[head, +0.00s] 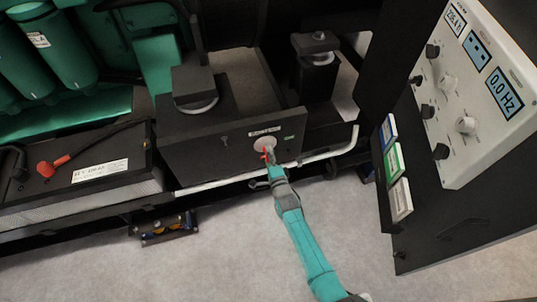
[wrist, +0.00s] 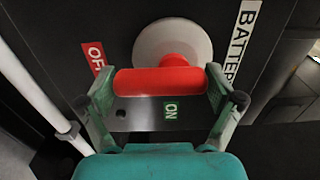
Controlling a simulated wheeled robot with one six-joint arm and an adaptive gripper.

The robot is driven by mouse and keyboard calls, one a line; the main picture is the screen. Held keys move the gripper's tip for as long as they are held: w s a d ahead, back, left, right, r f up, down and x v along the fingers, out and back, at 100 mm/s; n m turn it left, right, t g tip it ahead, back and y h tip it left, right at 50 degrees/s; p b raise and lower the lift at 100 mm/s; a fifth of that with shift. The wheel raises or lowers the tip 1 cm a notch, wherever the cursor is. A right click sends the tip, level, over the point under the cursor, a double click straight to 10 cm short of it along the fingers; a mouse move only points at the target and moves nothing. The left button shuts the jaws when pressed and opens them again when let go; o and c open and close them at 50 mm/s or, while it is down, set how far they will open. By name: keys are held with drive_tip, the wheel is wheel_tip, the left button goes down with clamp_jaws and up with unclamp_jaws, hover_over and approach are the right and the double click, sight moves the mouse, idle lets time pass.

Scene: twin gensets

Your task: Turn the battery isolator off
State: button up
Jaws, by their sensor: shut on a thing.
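The battery isolator has a red bar handle (wrist: 160,82) in front of a pale round disc (wrist: 172,42) on a black panel. In the head view the red handle (head: 267,152) is small and partly hidden by my gripper (head: 270,162). In the wrist view my gripper (wrist: 160,88) has a finger at each end of the bar and is shut on it. The bar lies crosswise between the fingers. A green ON label (wrist: 171,110) shows just below the bar, and a red OFF label (wrist: 95,57) is up to its left. A white BATTERY label (wrist: 240,45) is at right.
A pale rail (head: 335,153) runs below the panel (head: 205,140). A battery (head: 85,170) with a red terminal cap is at left. A control cabinet (head: 470,90) with knobs and displays stands at right. The grey floor in front is mostly clear.

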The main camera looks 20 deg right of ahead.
idle(0.4)
drive_tip(key=o, duration=0.8)
drive_tip(key=s, duration=1.2)
